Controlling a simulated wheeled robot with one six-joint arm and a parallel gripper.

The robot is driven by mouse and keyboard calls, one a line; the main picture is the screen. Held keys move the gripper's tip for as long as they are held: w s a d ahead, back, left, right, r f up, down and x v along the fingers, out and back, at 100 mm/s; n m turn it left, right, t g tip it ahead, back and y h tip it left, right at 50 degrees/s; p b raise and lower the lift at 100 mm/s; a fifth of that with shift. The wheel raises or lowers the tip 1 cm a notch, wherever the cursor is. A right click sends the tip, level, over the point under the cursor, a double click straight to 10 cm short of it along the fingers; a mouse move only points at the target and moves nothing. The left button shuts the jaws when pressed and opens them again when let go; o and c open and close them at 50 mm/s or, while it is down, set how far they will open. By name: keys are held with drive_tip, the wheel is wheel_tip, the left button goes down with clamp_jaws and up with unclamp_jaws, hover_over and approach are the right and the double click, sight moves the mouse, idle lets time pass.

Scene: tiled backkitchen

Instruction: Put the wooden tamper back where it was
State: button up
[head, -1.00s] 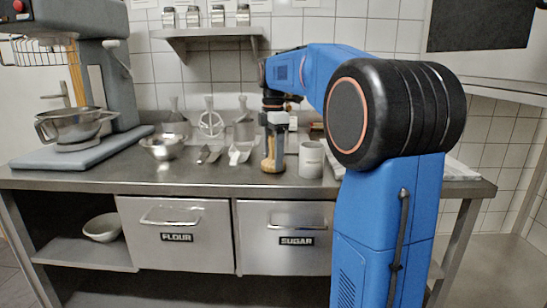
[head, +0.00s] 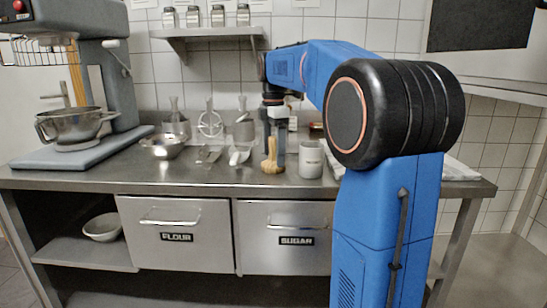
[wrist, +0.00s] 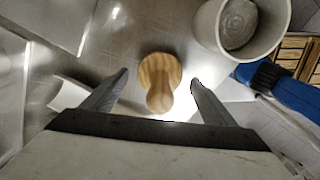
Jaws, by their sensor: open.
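The wooden tamper (head: 271,158) stands upright on the steel counter, left of the white mug. In the wrist view the tamper (wrist: 160,78) shows from above, with its round knob toward me and its wider base behind. My gripper (wrist: 159,80) is open, with one finger on each side of the tamper and visible gaps between them. In the head view my gripper (head: 275,143) points down over the tamper, and part of one finger shows beside its right side.
The mug (head: 311,159) stands close on the right; it also shows in the wrist view (wrist: 284,28). A white scoop (head: 239,156), metal tools, a whisk (head: 210,122) and a metal bowl (head: 162,147) stand to the left. A mixer (head: 84,90) fills the far left.

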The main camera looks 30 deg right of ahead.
wheel_tip(320, 180, up, 10)
drive_tip(key=shift+r, duration=0.15)
drive_tip(key=shift+s, duration=0.15)
idle(0.6)
